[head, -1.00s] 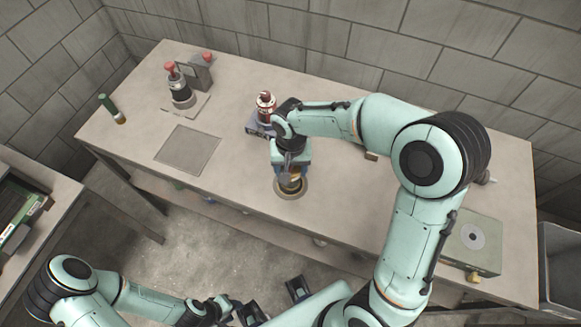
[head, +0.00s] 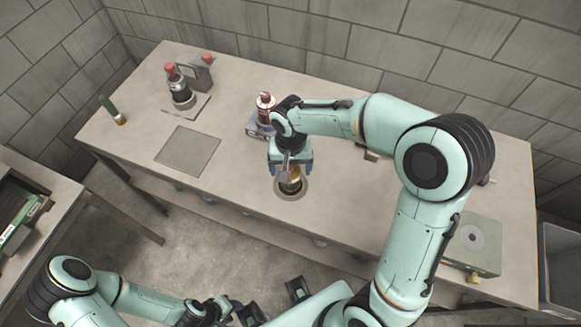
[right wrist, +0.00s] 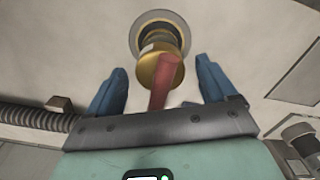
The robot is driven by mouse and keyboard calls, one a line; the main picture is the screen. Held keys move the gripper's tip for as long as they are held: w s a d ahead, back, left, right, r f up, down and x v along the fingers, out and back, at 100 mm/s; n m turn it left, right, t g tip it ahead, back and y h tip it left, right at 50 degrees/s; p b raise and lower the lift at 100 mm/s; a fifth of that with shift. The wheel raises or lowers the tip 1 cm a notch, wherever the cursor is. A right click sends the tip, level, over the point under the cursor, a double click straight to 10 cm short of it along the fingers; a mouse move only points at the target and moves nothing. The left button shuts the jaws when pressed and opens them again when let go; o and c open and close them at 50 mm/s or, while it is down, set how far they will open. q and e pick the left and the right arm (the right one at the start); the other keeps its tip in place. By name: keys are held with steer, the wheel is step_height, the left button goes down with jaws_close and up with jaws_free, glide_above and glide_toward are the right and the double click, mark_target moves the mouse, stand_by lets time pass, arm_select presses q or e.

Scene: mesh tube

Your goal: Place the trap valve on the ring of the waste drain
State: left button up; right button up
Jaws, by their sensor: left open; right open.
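The brass trap valve (head: 291,183) stands at the ring of the waste drain (head: 281,194) on the counter. In the right wrist view, the brass valve (right wrist: 157,66) with its red handle (right wrist: 165,82) lies over the round grey drain ring (right wrist: 136,35); I cannot tell whether it is fully seated. My right gripper (head: 289,170) is open just above and behind the valve. In the right wrist view its blue fingers (right wrist: 160,80) are spread either side of the red handle, apart from it. My left gripper (head: 272,303) is open and empty, low in front of the counter.
A red-and-white bottle (head: 265,106) stands behind my right gripper. A dark bottle with a red cap (head: 180,88) and a green item (head: 111,108) are at the left. A square plate (head: 188,149) is set left of the drain. A green box (head: 468,245) stands at the right.

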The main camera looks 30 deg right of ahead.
step_height(320, 180, up, 11)
steer(key=shift+f+p, duration=0.15)
steer(key=shift+p, duration=0.45)
